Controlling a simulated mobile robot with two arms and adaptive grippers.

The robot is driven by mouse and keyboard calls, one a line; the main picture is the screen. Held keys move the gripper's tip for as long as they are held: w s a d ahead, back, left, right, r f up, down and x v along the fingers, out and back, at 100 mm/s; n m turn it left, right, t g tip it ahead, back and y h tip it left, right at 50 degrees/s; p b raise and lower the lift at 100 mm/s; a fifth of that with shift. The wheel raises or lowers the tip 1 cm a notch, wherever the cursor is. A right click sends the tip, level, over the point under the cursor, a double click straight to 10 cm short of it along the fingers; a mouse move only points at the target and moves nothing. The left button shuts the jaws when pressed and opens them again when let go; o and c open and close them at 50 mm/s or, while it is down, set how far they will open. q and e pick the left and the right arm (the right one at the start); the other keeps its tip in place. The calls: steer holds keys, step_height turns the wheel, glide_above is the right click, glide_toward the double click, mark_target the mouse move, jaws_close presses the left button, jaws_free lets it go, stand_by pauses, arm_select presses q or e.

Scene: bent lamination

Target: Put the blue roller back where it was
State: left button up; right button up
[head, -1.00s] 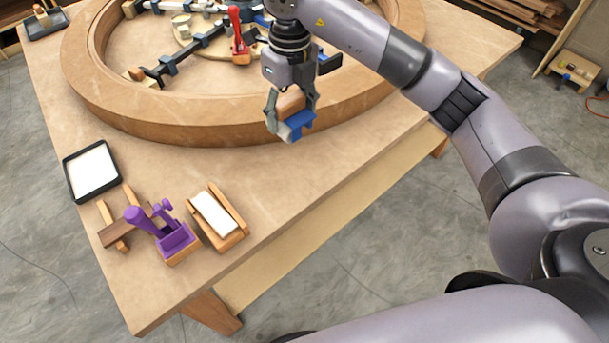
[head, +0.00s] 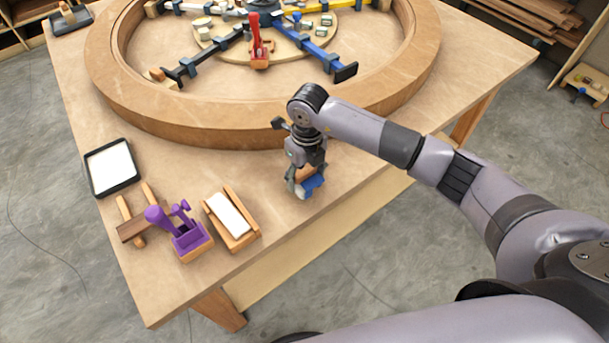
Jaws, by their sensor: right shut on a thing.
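The blue roller (head: 311,186) has a blue part and a wooden part. My right gripper (head: 304,188) is shut on it, near the front edge of the table, in front of the large wooden ring. I cannot tell whether the roller touches the table top. A wooden cradle with a white roller or block (head: 229,213) stands to the left of the gripper. A purple tool on a wooden block (head: 187,237) stands left of the cradle. A wooden rack (head: 131,221) is beside the purple tool. My left gripper is not in view.
The large wooden ring (head: 170,128) fills the back of the table, with black, blue and yellow clamps and a red-handled clamp (head: 259,45) inside. A black tray with a white surface (head: 112,168) lies at the left edge. Table top between cradle and gripper is bare.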

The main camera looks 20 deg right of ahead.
steer(key=shift+f, duration=0.55)
steer(key=shift+f+b, duration=0.3)
steer(key=shift+s+f+b, duration=0.1)
steer(key=shift+f+b, duration=0.2)
steer(key=shift+f, duration=0.05)
steer(key=shift+c, duration=0.4)
steer(key=o, duration=1.5)
steer(key=shift+d, duration=0.1)
steer(key=shift+r, duration=0.1)
